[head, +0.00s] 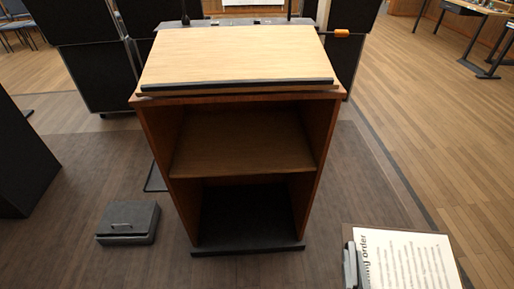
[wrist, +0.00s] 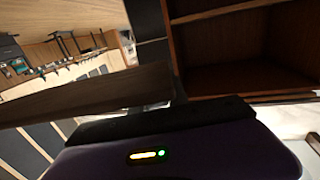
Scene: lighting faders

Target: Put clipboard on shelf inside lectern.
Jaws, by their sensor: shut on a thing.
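The clipboard (head: 405,262), with a white printed sheet on a brown board, is at the bottom right of the head view, cut off by the frame's lower edge. In the wrist view a brown board (wrist: 85,96), seemingly the clipboard's underside or edge, runs left from my gripper (wrist: 177,95). The lectern (head: 325,150) stands in the middle of the head view with an open front. Its inner shelf (head: 240,158) is bare and also shows in the wrist view (wrist: 215,12).
A slanted wooden top (head: 235,55) with a dark front lip covers the lectern. A dark base (head: 250,247) lies beneath it. A grey box (head: 128,222) sits on the floor at left. Floor is clear between the lectern and the clipboard.

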